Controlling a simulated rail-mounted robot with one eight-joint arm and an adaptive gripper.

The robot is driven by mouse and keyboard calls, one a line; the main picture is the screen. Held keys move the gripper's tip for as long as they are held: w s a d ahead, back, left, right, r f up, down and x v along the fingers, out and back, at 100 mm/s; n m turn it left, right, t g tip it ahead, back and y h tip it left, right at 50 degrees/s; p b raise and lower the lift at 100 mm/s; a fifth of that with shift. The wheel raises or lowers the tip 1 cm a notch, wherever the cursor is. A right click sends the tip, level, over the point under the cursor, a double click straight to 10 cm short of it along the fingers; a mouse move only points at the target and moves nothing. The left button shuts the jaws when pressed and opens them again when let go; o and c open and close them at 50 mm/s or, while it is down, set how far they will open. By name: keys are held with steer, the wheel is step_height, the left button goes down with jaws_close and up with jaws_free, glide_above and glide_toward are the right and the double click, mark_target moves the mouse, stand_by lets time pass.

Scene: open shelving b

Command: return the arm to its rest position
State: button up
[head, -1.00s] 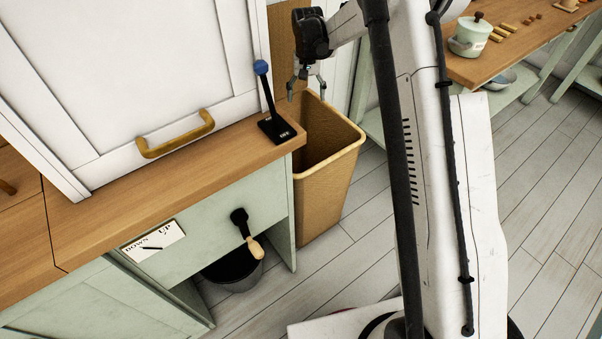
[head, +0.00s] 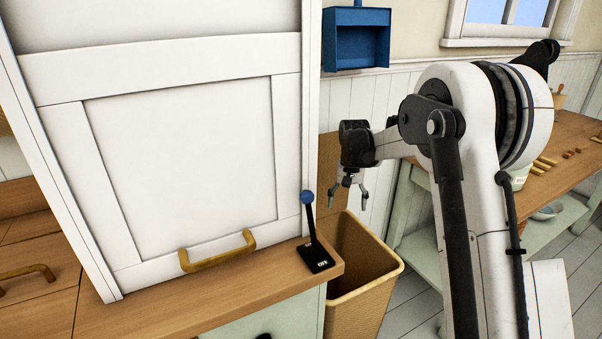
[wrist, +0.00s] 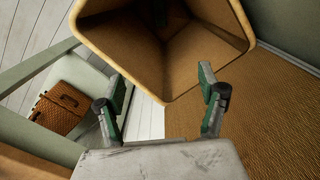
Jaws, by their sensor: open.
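My gripper (head: 356,194) hangs from my folded arm above the tan bin, to the right of the white cabinet. Its two fingers are apart with nothing between them. In the wrist view my gripper (wrist: 163,100) also shows open and empty, its green-padded fingers pointing toward the mouth of the bin. The tan bin (head: 362,292) stands upright on the floor beyond the counter's right end, and in the wrist view the bin (wrist: 120,52) shows its open top. The bottom of the bin is dark.
A white cabinet door (head: 185,150) with a brass handle (head: 218,252) stands on the wooden counter (head: 200,303). A blue-knobbed lever (head: 312,230) is near the counter's end. A blue wall box (head: 356,40) hangs behind. A wooden-topped table (head: 575,150) is at the right. A brown case (wrist: 62,107) lies at the left in the wrist view.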

steer(key=s+r+n+t+p, duration=0.1)
steer(key=s+r+t+p, duration=0.2)
steer(key=s+r, duration=1.55)
steer(key=s+n+t+p, duration=0.1)
steer(key=s+t, duration=0.3)
steer(key=s, duration=1.9)
steer(key=shift+s+r+p, duration=0.15)
steer(key=shift+r+p, duration=0.2)
steer(key=shift+p, duration=0.35)
